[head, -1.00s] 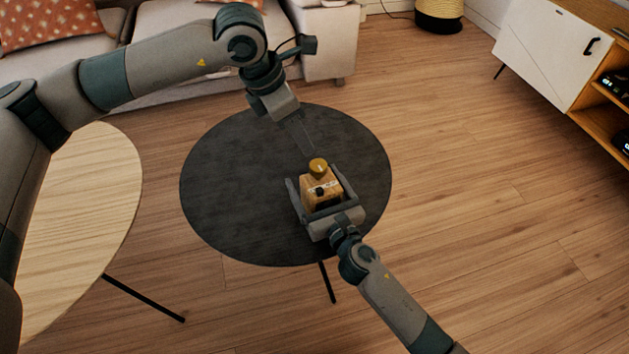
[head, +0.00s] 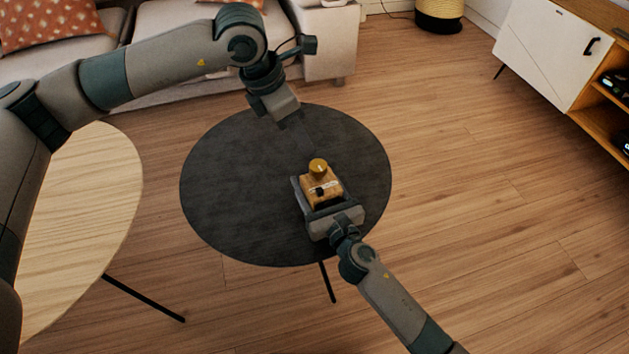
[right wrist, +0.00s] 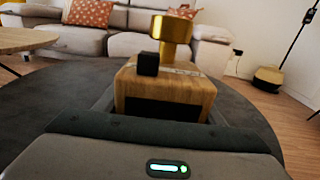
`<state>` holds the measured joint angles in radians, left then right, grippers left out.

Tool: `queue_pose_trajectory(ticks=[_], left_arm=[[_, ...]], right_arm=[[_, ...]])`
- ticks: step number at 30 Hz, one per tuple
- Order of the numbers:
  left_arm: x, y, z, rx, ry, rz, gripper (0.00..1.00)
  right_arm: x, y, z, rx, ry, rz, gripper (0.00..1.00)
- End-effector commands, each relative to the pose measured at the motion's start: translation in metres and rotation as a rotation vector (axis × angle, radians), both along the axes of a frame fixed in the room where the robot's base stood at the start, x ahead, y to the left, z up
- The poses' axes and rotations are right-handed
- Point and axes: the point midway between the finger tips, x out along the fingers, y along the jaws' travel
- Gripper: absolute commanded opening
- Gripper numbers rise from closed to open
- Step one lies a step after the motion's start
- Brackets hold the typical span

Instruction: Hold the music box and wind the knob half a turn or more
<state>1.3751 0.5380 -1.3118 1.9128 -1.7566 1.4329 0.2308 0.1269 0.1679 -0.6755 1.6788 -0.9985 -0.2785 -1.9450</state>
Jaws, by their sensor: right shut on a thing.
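The music box (head: 322,197) is a small wooden block standing on the round black table, with a brass-coloured round knob (head: 318,166) on top and a small black part on it. The box (right wrist: 165,90) and the knob (right wrist: 171,32) also show in the right wrist view. My right gripper (head: 320,186) is shut on the music box, one finger along each side. My left gripper (head: 303,136) is above the table, up and left of the knob and apart from it. Its dark fingers blend into the table, so I cannot tell whether it is open.
The round black table (head: 230,190) is otherwise bare. A pale wooden table (head: 90,210) stands at the left. A sofa (head: 325,45) with patterned cushions is behind. A white and wood cabinet (head: 545,50) and a basket (head: 438,12) are at the back right.

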Motion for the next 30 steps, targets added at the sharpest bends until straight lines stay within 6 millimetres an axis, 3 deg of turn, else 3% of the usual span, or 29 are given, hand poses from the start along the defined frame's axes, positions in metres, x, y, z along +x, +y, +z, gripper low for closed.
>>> queue_pose_trajectory(ticks=[2,4,11,21,30], left_arm=[[0.000,0.000,0.000,0.000,0.000,0.000,0.34],[0.000,0.000,0.000,-0.001,0.001,0.001,0.50],[-0.006,-0.014,-0.005,-0.048,0.024,0.027,0.51],[-0.035,-0.079,-0.017,-0.300,0.186,0.203,0.51],[-0.060,-0.136,-0.013,-0.596,0.447,0.455,0.51]], right_arm=[[0.000,0.000,0.000,0.000,0.001,0.000,0.25],[0.000,0.000,0.000,0.000,0.001,0.000,0.25],[0.000,0.000,-0.001,0.000,0.001,0.000,0.25],[0.000,0.000,-0.001,0.000,0.001,0.000,0.25],[0.000,0.000,-0.001,0.000,0.001,0.000,0.25]])
